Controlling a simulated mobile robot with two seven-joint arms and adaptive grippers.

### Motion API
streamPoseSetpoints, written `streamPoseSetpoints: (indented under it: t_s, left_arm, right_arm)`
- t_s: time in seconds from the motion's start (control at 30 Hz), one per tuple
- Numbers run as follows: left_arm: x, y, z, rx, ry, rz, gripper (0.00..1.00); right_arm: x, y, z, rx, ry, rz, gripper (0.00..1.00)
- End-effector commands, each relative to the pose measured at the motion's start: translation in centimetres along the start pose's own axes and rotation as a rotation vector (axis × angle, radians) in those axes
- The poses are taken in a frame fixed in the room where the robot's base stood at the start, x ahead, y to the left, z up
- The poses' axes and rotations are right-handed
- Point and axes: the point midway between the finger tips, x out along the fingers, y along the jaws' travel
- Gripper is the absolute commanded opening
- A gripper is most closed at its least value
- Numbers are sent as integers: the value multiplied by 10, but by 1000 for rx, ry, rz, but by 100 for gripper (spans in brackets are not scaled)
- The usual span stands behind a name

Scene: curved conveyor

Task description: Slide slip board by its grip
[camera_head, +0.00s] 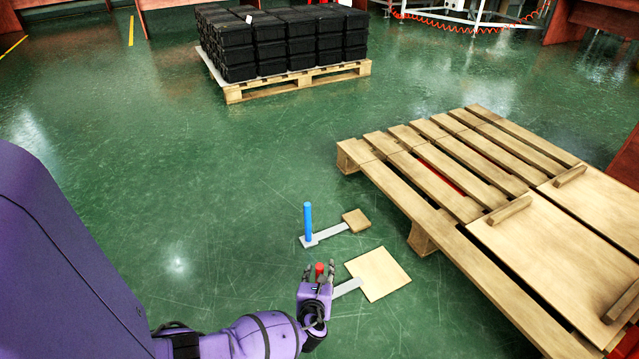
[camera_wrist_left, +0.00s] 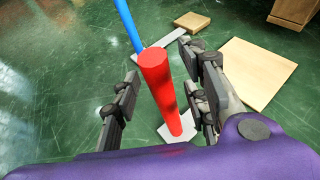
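A slip board, a square wooden plate (camera_head: 379,273) with a grey strip, has an upright red grip (camera_head: 319,268). In the left wrist view the red grip (camera_wrist_left: 161,85) stands on a pale foot, and the plate (camera_wrist_left: 252,72) lies at the right. My left gripper (camera_head: 318,272) is around the red grip, its fingers on either side with gaps visible in the left wrist view (camera_wrist_left: 163,95), so it is open. A second, smaller board (camera_head: 356,220) with a blue grip (camera_head: 308,219) lies just beyond. My right gripper is not in view.
A wooden pallet (camera_head: 430,185) with flat boards (camera_head: 550,240) stands to the right, a corner block near the slip boards. A pallet (camera_head: 290,86) stacked with black crates (camera_head: 285,40) stands at the back. The green floor to the left of the grips is clear.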

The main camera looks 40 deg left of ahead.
Motion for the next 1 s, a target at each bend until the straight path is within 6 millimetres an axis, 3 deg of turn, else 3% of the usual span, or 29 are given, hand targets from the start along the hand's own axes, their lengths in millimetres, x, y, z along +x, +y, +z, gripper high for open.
streamPoseSetpoints:
  t_s: [0.23,0.37,0.8,1.0]
  left_arm:
    - [-2,-1,0,-2,0,-1,41]
    - [-13,-1,-1,-2,1,-3,41]
    - [-97,0,-1,-3,2,-2,41]
    - [-117,0,0,-1,1,-1,41]
  right_arm:
    - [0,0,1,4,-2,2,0]
    - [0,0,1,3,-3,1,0]
    - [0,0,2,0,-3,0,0]
    - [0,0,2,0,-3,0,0]
